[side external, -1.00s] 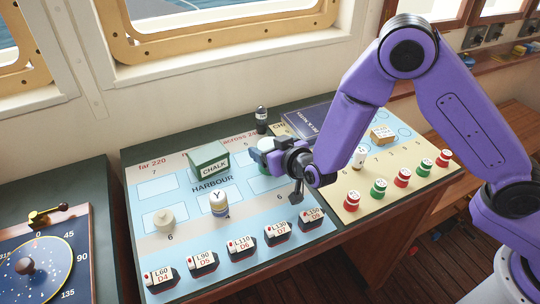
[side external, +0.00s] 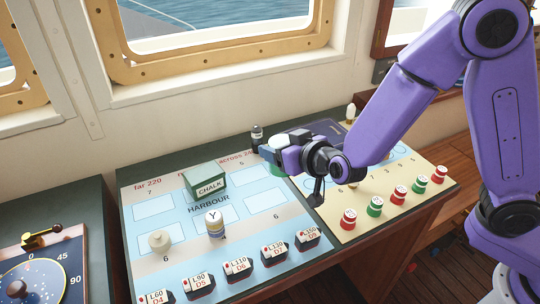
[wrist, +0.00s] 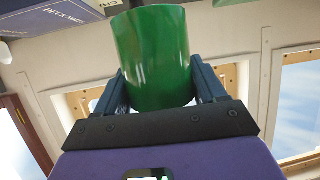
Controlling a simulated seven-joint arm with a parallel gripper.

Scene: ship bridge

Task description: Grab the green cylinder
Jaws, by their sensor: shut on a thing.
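The green cylinder (wrist: 152,55) stands between the two dark fingers of my gripper (wrist: 158,90) in the wrist view, and the fingers press on its sides. Only a little green of the cylinder shows there, behind the fingers. I cannot tell from this view whether its base touches the board.
The green CHALK box (side external: 207,184) is left of my gripper. A dark bottle (side external: 257,138) stands behind it. Red and green round pieces (side external: 375,206) line the right front.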

